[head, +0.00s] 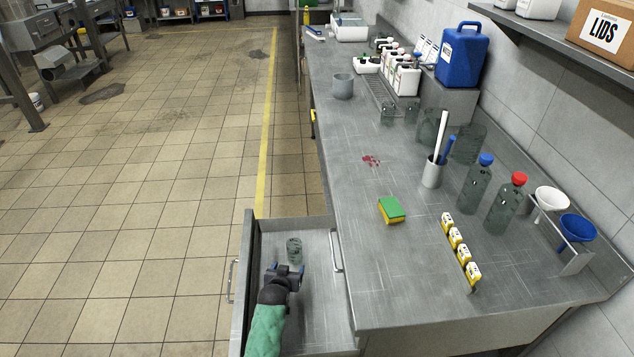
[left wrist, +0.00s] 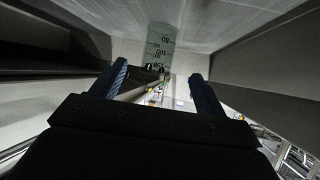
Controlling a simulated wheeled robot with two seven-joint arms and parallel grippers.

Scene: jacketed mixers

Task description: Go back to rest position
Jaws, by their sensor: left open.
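My left gripper (head: 285,271) reaches in over an open drawer (head: 322,310) below the counter's left edge. Its fingers are spread and empty; in the left wrist view the two blue fingertips (left wrist: 158,80) stand well apart. A clear glass beaker (head: 294,250) with dark markings is in the drawer, just beyond the fingertips. The beaker also shows in the left wrist view (left wrist: 160,42), ahead of the gap between the fingers. I cannot tell whether a finger touches it. My right gripper is not in view.
The steel counter (head: 400,270) runs along the right with a red stain (head: 371,160), a green-yellow sponge (head: 391,209), small yellow bottles (head: 460,250), capped bottles (head: 503,203) and a blue jug (head: 462,55). The tiled floor (head: 150,200) on the left is mostly free.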

